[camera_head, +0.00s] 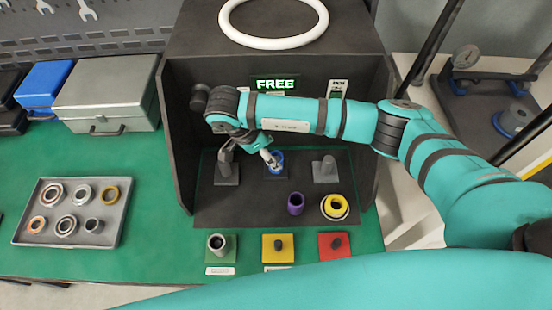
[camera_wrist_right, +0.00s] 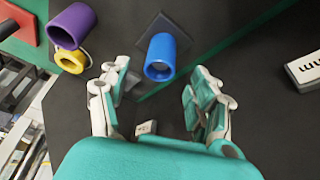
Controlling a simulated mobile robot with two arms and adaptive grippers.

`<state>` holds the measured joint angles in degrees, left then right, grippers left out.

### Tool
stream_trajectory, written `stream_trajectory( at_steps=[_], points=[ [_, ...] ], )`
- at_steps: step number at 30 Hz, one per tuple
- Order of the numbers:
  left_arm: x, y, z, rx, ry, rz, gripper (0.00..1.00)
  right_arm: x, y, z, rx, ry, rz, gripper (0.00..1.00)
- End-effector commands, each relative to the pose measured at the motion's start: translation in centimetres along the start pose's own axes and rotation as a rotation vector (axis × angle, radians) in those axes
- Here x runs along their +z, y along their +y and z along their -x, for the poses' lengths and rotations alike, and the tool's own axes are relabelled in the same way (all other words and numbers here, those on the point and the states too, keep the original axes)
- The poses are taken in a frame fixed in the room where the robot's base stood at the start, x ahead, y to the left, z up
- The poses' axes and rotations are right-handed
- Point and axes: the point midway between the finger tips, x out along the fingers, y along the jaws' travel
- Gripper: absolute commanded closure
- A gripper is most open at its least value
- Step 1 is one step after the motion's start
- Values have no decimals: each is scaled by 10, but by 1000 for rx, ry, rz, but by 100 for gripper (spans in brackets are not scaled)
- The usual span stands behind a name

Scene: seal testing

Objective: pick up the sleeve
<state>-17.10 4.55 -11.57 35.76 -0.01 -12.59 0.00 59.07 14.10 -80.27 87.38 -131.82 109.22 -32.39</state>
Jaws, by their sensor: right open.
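Several short sleeves are in view. A blue sleeve (camera_head: 278,157) stands on the middle dark plate at the back of the test booth; it also shows in the right wrist view (camera_wrist_right: 161,55), ahead of the open fingers. My right gripper (camera_head: 268,156) is right by the blue sleeve and partly covers it in the head view. In the right wrist view my right gripper (camera_wrist_right: 155,88) is open and empty, its fingers spread either side of the line to the blue sleeve. A purple sleeve (camera_head: 295,203) and a yellow sleeve (camera_head: 335,205) stand nearer the front. My left gripper is not in view.
Dark posts on plates stand left (camera_head: 227,172) and right (camera_head: 325,170) of the blue sleeve. Booth walls (camera_head: 180,140) close in both sides. A ring tray (camera_head: 72,183) lies left.

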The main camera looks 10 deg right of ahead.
Motion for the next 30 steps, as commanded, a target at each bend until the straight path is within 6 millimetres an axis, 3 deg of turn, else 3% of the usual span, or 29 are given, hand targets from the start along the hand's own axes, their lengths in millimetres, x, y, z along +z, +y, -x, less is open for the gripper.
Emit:
stream_trajectory(
  at_steps=[8,12,20,30],
  points=[
    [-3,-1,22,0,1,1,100,-2,1,-31,7,2,-1,36],
    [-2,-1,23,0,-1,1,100,-1,-1,-49,3,0,-1,36],
    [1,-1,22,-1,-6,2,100,0,-1,-54,1,-1,0,36],
    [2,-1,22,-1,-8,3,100,0,-1,-53,1,-1,0,78]
  ],
)
